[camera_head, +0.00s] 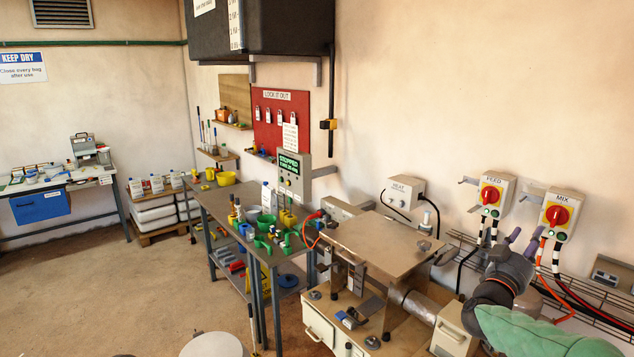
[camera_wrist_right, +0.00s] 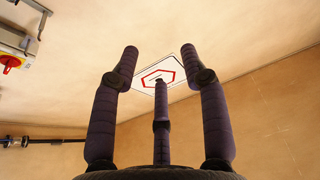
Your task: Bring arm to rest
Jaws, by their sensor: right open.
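My right arm comes in at the lower right of the head view, with a green cover on its forearm. My right gripper (camera_head: 524,236) points up, close to the wall below the FEED and MIX switch boxes. In the right wrist view its dark fingers (camera_wrist_right: 159,60) are spread apart with nothing between them. They face the wall and a white sign with a red outline (camera_wrist_right: 162,73). My left gripper does not show.
The FEED switch box (camera_head: 492,195) and MIX switch box (camera_head: 560,214) hang near my right gripper, with cables below them. A metal-topped machine (camera_head: 385,245) stands to its left. A crowded grey workbench (camera_head: 215,200) stands farther left. Open floor (camera_head: 90,290) lies at the left.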

